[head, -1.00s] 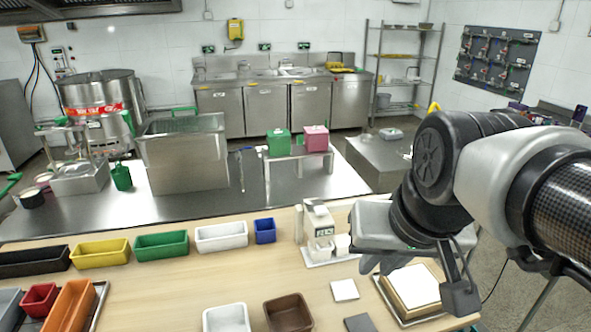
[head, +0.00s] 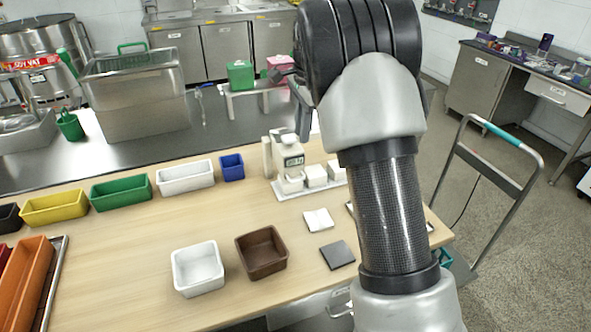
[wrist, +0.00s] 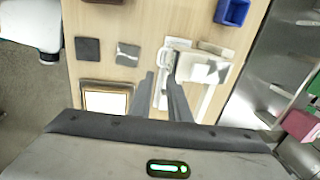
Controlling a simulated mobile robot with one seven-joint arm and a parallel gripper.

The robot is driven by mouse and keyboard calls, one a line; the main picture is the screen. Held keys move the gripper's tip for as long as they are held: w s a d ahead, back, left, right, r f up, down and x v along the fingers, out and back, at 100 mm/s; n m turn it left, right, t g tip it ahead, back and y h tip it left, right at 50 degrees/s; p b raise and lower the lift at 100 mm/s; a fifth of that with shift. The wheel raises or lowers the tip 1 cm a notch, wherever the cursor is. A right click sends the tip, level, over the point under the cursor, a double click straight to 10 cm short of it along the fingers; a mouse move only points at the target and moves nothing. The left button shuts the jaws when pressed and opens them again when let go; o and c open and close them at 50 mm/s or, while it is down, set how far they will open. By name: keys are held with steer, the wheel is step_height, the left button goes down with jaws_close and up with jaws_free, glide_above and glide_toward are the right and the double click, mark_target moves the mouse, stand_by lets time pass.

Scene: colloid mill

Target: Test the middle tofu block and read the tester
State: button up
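The tester (head: 291,158) is a cream device with a small display, standing on a white tray (head: 292,194); the digits are too small to read. Several white tofu blocks sit on the tray: one in front of the tester, the middle block (head: 315,176) to its right, and another block (head: 335,171) at the right end. My gripper's dark fingers (head: 292,95) show above and behind the tester, partly hidden by my arm. In the wrist view, my gripper (wrist: 164,88) is open and empty, with the tester (wrist: 200,68) beyond its fingers. The blocks are not clear there.
A white cloth (head: 319,220) and a dark grey square (head: 337,255) lie in front of the tray. White (head: 198,268) and brown (head: 262,252) bins stand at the table's front. A blue bin (head: 231,167) stands left of the tester. A cart handle (head: 505,215) rises at right.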

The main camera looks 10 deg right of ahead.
steer(key=b, duration=0.1)
glide_toward(298, 173)
steer(key=f, duration=0.2)
steer(key=s+f, duration=0.1)
steer(key=f, duration=0.1)
steer(key=s+a+f, duration=0.1)
steer(key=f, duration=0.1)
steer(key=shift+s+f, duration=0.25)
jaws_close()
stand_by(1.1)
